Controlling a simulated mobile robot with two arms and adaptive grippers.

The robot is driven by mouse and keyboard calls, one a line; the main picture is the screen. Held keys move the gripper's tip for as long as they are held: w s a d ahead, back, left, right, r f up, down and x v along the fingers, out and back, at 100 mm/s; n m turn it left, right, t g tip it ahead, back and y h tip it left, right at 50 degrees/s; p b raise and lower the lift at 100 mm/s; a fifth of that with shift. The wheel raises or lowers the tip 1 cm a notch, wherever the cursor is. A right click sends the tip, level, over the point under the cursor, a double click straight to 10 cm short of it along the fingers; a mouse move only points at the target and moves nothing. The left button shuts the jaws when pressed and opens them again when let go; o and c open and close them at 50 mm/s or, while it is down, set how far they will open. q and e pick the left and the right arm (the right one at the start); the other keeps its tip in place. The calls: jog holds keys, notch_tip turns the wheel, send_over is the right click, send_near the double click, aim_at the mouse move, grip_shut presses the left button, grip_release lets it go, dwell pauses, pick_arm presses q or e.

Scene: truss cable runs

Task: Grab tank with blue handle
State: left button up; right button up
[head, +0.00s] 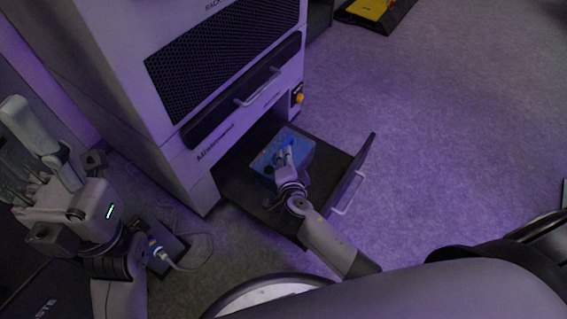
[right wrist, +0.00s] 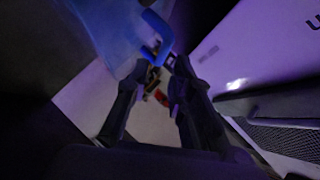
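A blue tank (head: 268,158) sits in the open bottom drawer of the grey machine. In the right wrist view the tank (right wrist: 100,35) fills the upper left, and its bright blue handle (right wrist: 160,32) shows just beyond the fingertips. My right gripper (head: 287,156) reaches down over the drawer to the tank's handle side. In the right wrist view its two fingers (right wrist: 161,70) stand apart, with the handle near their tips; contact cannot be told. My left gripper (head: 12,140) is at the left edge, away from the tank, with its fingers spread and empty.
The open drawer (head: 240,187) has a raised front panel with a handle (head: 348,193). The tall grey machine (head: 190,170) stands behind it. A small dark box with cables (head: 165,250) lies on the floor.

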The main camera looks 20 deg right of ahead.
aim_at(284, 146)
jog(key=shift+b+x, duration=0.95)
jog(key=shift+x, duration=2.15)
jog(key=shift+a+r, duration=0.1)
grip_shut()
jog(key=shift+w+r, duration=0.1)
jog(key=shift+r, duration=0.05)
